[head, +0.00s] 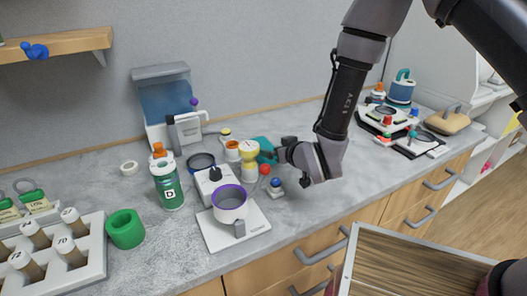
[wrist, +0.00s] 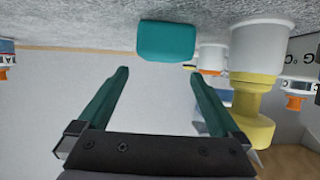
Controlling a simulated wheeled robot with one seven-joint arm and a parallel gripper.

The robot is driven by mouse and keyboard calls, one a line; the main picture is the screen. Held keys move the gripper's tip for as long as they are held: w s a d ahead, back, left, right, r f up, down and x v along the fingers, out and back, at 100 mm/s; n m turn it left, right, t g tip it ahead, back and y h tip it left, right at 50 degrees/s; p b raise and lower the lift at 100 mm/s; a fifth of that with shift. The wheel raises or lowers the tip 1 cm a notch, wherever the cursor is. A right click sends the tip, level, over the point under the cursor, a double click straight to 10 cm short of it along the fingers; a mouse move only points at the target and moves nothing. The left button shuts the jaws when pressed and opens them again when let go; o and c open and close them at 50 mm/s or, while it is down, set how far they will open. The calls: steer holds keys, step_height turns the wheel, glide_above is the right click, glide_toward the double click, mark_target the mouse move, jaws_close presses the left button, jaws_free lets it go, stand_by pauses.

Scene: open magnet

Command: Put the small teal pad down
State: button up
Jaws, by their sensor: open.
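The small teal pad (head: 265,146) is on the grey counter behind the yellow and white container, partly hidden by it and by my gripper in the head view. In the wrist view, where the counter is at the top, the pad (wrist: 166,41) touches the counter surface just beyond my fingertips. My gripper (wrist: 158,74) is open, with its two dark teal fingers apart and nothing between them. In the head view my gripper (head: 280,152) is low over the counter, right beside the pad.
A yellow and white container (wrist: 256,90) stands close beside the fingers. A red-topped piece (head: 265,169), a blue piece with a red knob (head: 277,187) and a purple-rimmed pot (head: 229,205) are nearby. The counter right of my gripper (head: 350,180) is clear.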

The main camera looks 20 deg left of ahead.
mark_target(263, 145)
steer(key=x, duration=0.6)
steer(key=shift+a+f, duration=0.35)
steer(key=shift+f, duration=0.05)
steer(key=c, duration=1.3)
steer(key=shift+r, duration=0.1)
